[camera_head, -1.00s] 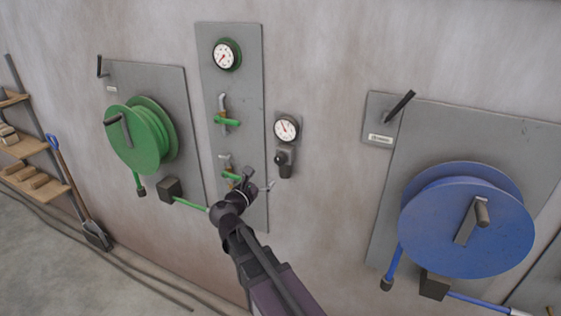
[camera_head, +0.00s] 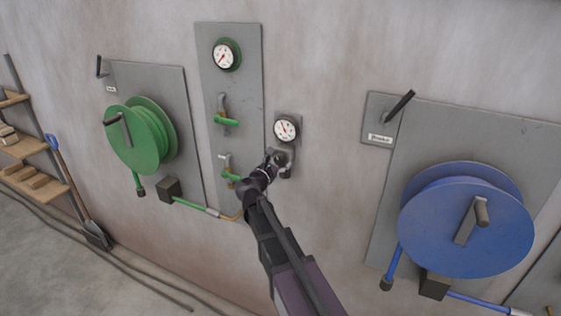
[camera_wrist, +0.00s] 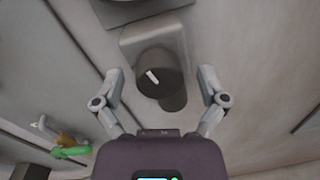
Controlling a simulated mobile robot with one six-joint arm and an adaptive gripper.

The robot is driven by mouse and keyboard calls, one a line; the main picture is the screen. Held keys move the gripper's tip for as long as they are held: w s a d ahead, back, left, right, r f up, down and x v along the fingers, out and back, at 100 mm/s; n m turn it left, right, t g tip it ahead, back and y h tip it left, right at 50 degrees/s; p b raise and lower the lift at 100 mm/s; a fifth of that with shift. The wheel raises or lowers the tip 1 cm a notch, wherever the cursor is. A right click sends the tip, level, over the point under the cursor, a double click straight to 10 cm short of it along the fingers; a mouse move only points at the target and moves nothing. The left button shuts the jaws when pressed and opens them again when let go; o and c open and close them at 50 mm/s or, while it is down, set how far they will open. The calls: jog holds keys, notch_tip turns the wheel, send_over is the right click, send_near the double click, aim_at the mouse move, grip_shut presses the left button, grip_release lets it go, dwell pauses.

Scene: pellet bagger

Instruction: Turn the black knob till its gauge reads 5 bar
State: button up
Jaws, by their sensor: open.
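The black knob (camera_wrist: 155,82) with a white mark shows in the wrist view, on a small grey plate (camera_wrist: 178,40). My gripper (camera_wrist: 162,82) is open, with one finger on each side of the knob and a gap visible on both sides. In the head view my gripper (camera_head: 277,160) is at the knob and mostly hides it. Only the gauge's lower rim shows in the wrist view (camera_wrist: 135,8).
Left of the knob is a tall grey panel (camera_head: 236,80) with a green-rimmed gauge (camera_head: 226,55) and green-handled valves (camera_head: 228,121). A green hose reel (camera_head: 140,135) hangs farther left and a blue reel (camera_head: 465,225) to the right. The wall right of the knob is bare.

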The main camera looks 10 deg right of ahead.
jog(key=c, duration=1.1)
jog(key=shift+d, duration=0.25)
jog(key=shift+a, duration=0.2)
jog(key=shift+m, duration=0.3)
jog(key=shift+m+p, duration=0.3)
jog(key=shift+m, duration=2.3)
jog(key=shift+y, duration=0.3)
jog(key=shift+s, duration=0.1)
